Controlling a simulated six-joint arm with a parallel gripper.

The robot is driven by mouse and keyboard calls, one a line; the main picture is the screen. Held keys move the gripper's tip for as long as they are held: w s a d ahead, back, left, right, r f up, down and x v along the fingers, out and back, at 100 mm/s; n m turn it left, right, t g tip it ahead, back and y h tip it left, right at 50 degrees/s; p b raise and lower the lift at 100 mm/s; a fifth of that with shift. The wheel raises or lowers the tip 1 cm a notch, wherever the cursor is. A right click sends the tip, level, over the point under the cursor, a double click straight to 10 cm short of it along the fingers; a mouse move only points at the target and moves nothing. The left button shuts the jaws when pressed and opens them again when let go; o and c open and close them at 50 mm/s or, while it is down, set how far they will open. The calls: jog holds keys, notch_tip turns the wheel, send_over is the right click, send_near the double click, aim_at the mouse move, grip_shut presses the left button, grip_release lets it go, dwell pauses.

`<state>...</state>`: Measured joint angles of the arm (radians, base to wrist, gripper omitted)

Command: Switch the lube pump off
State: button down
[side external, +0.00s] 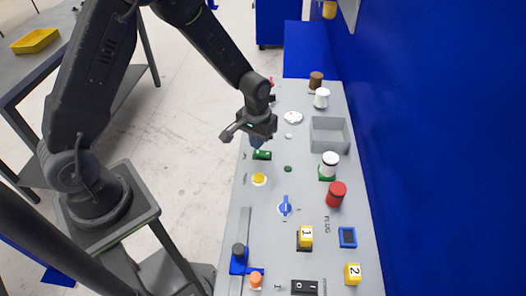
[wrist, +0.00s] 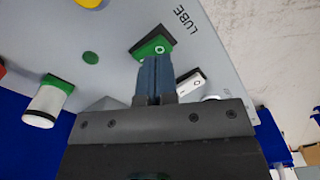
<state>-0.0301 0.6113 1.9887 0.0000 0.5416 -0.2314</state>
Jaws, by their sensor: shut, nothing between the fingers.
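The lube switch is a green rocker (wrist: 153,47) in a dark frame, with a white ring mark, beside the printed word LUBE in the wrist view. In the side view the green rocker (side external: 262,155) lies on the grey panel just below my gripper. My gripper (side external: 257,142) is shut and empty, pointing down at the panel. In the wrist view the closed dark fingertips (wrist: 156,60) overlap the lower edge of the green rocker. I cannot tell whether they touch it.
A white rocker (wrist: 190,86) sits close beside the fingers. The grey panel (side external: 262,215) carries a yellow button (side external: 259,179), a blue knob (side external: 285,206), a red cylinder (side external: 336,194), a white cylinder (side external: 329,165) and a grey bin (side external: 329,134). A blue wall (side external: 430,140) stands on the right.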

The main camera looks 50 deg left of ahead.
jog(key=shift+f, duration=1.3)
dwell(0.9)
jog(key=shift+r, duration=3.5)
jog(key=shift+r, duration=0.1)
jog(key=s+r+m+t, duration=0.1)
jog(key=s+r, duration=0.2)
jog(key=r, duration=0.4)
jog(key=s+r+t, duration=0.2)
jog(key=s+r, duration=0.2)
jog(key=r, duration=0.3)
jog(key=s+r+m+t, duration=0.1)
jog(key=s+r, duration=0.2)
jog(key=s, duration=0.3)
jog(key=s+d+r+m+t, duration=0.1)
jog(key=s+r, duration=0.3)
jog(key=s, duration=0.2)
jog(key=shift+s+t, duration=0.2)
jog(key=shift+t, duration=0.1)
jog(key=shift+d+r, duration=0.1)
